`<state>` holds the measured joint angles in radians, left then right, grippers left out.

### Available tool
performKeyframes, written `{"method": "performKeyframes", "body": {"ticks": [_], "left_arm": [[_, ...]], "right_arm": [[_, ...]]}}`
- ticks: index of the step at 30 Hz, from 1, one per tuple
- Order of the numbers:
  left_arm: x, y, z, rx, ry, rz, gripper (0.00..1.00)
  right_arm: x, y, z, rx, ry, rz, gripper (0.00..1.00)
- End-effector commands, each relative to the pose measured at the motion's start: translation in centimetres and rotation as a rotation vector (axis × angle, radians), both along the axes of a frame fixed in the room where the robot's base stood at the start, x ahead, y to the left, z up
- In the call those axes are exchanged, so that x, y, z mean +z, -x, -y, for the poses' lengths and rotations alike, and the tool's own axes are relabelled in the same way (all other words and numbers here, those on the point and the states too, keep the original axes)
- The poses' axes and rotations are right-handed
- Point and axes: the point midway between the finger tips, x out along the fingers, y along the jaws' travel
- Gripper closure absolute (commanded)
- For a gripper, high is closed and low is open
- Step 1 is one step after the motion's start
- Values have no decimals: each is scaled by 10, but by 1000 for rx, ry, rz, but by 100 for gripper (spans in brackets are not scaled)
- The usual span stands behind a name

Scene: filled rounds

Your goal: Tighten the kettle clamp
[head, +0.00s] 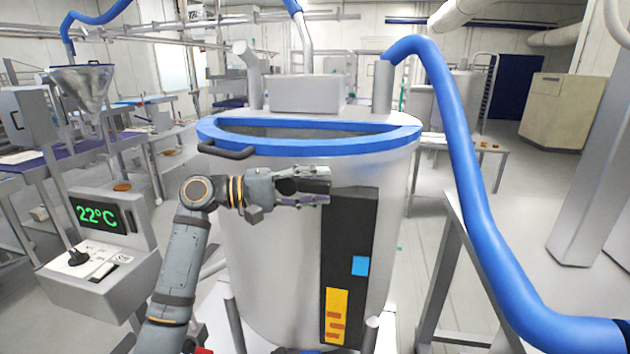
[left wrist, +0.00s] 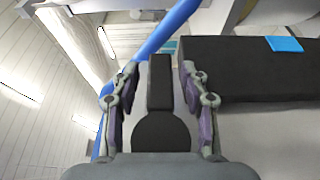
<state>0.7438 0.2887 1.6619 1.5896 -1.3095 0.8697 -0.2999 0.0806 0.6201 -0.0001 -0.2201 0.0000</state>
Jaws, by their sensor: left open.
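The kettle (head: 275,260) is a large upright steel vessel with a blue rim (head: 330,148) and a half-open top. A black lever with a round base, which looks like the clamp (left wrist: 160,132), shows in the left wrist view. It also shows in the head view (head: 308,186), partly hidden by my fingers. My left gripper (head: 322,187) is in front of the kettle's upper wall and is open. In the left wrist view its fingers (left wrist: 160,88) stand on both sides of the lever bar, with a visible gap on each side. My right gripper is not in view.
A dark panel (head: 350,230) with a blue square and a yellow label runs down the kettle's front. A black handle (head: 227,150) sits at the rim's left. A thick blue hose (head: 465,180) curves down on the right. A display box (head: 105,215) reading 22°C stands at left.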

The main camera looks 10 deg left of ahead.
Motion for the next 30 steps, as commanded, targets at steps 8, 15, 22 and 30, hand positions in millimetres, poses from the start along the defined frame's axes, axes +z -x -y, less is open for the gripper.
{"method": "performKeyframes", "body": {"ticks": [8, 15, 22, 30], "left_arm": [[-1, 0, 0, 0, -1, 0, 66], [-1, 0, 0, 0, -1, 0, 98], [-1, 0, 0, 0, -1, 0, 100], [-2, 0, 0, 0, 20, -1, 100]], "right_arm": [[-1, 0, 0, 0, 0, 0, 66], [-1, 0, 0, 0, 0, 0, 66], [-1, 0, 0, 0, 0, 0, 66], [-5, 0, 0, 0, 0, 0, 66]]}}
